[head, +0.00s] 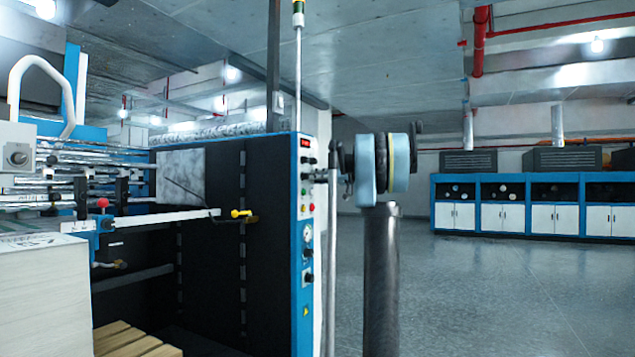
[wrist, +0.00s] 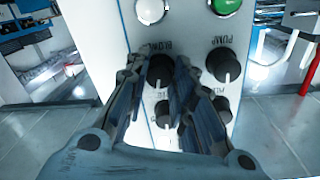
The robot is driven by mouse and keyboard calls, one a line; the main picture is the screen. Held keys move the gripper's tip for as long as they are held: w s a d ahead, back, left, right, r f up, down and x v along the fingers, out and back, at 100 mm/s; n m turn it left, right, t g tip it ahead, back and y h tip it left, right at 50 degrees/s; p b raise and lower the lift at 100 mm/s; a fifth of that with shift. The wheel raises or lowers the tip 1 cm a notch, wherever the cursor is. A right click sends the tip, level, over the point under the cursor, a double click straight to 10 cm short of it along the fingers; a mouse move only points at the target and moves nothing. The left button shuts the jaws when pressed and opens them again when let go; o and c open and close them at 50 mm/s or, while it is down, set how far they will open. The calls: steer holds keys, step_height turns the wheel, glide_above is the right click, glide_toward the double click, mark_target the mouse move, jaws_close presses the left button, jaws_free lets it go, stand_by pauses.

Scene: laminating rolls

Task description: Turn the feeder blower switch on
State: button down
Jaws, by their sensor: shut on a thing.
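The feeder blower switch (wrist: 160,71) is a round black knob on a white control panel in the wrist view, under a partly hidden label reading "BLOWE". My gripper (wrist: 160,64) has one finger on each side of this knob and is shut on it. The fingers cover parts of the knob's sides, and I cannot tell which way it points. In the head view the blue-edged control panel (head: 307,230) stands at the centre, at the end of the black machine. My wrist is just right of it.
A black PUMP knob (wrist: 223,66) sits close right of my fingers. A green button (wrist: 226,6) and a pale one (wrist: 150,10) are above. Another knob (wrist: 163,115) lies below, between the fingers. The floor (head: 480,290) to the right is clear.

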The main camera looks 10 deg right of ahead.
steer(key=shift+w+d+m, duration=0.1)
steer(key=shift+m, duration=2.25)
steer(key=shift+d+m, duration=0.1)
steer(key=shift+m, duration=2.25)
steer(key=c, duration=1.3)
jaws_free()
steer(key=shift+c, duration=0.2)
steer(key=v, duration=1.1)
steer(key=shift+d, duration=0.45)
steer(key=shift+r, duration=0.1)
